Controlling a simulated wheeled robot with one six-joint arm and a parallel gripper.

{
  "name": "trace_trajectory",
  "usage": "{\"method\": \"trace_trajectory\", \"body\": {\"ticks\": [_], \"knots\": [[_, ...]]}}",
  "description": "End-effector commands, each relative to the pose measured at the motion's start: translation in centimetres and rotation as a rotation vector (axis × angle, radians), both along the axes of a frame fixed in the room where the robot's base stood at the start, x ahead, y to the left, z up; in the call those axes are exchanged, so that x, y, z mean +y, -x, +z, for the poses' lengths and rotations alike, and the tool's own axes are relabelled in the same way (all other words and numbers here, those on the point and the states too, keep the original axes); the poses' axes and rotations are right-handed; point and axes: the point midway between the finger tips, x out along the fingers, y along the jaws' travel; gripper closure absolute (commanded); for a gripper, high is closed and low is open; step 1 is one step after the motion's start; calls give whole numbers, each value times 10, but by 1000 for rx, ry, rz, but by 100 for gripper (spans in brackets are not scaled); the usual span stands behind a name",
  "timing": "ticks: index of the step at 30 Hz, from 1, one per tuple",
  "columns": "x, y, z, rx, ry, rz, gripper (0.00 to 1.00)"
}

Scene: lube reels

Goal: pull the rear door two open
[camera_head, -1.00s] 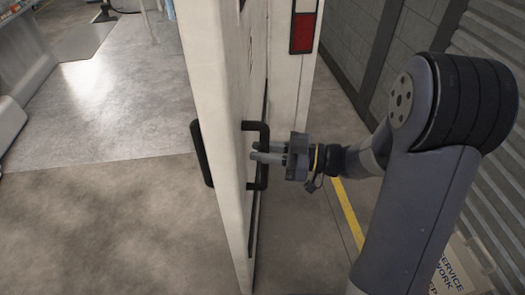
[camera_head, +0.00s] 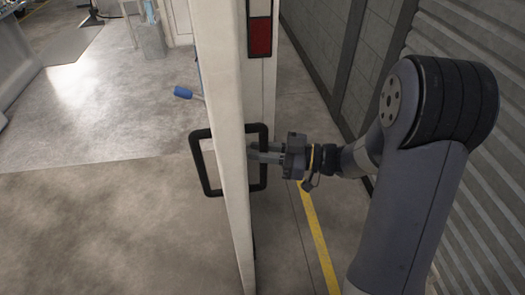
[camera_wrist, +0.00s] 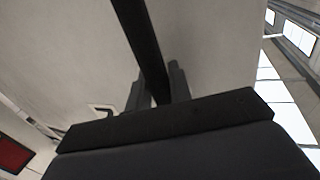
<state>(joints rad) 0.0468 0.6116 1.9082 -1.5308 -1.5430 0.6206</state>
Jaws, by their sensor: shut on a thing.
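The white rear door (camera_head: 226,120) stands swung out and is seen almost edge-on in the head view. A black handle sits on each face. My gripper (camera_head: 262,152) comes from the right and is shut on the black handle (camera_head: 263,178) on the door's right face. In the wrist view the handle bar (camera_wrist: 146,45) runs between the two fingers (camera_wrist: 158,88), with the pale door panel (camera_wrist: 215,45) behind it. The other black handle (camera_head: 201,165) shows on the door's left side.
The white vehicle body with a red light (camera_head: 260,37) stands behind the door. A grey block wall and a ribbed shutter (camera_head: 470,190) are on the right, near my arm. A yellow floor line (camera_head: 318,235) runs below. Open concrete floor (camera_head: 100,215) lies to the left.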

Motion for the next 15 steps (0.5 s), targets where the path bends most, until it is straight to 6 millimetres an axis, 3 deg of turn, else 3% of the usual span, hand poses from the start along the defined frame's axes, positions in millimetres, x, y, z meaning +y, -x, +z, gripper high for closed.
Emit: {"method": "trace_trajectory", "body": {"ticks": [14,15], "knots": [[0,1,-1,4,1,4,100],[0,1,-1,4,2,4,77]]}}
